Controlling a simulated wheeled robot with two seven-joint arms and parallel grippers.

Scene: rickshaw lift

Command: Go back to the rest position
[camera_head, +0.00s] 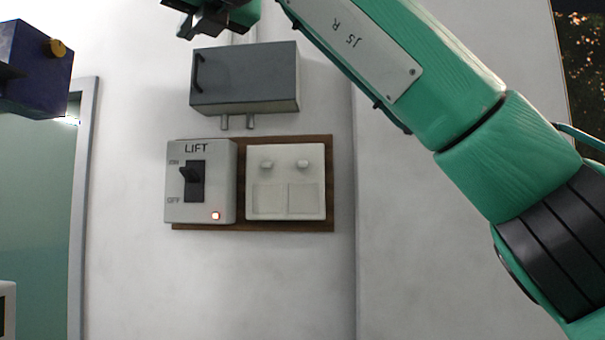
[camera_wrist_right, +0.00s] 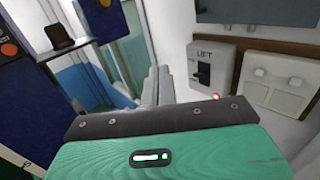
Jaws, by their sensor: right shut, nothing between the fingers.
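My right gripper (camera_head: 196,28) is at the top edge of the head view, above the grey wall box. It is shut and nothing shows between its fingers. My green right arm runs from it across the upper right. The LIFT switch box (camera_head: 225,185) is on the wall below, well apart from the gripper. The switch box also shows in the right wrist view (camera_wrist_right: 222,60), beyond the green gripper body. My left gripper is not in view.
A grey box (camera_head: 245,85) with a handle is mounted above the switch box. A white switch plate (camera_head: 285,183) is beside it on a brown board (camera_head: 329,185). A dark blue body with a yellow knob (camera_head: 58,47) is at upper left, before a doorway frame (camera_head: 84,200).

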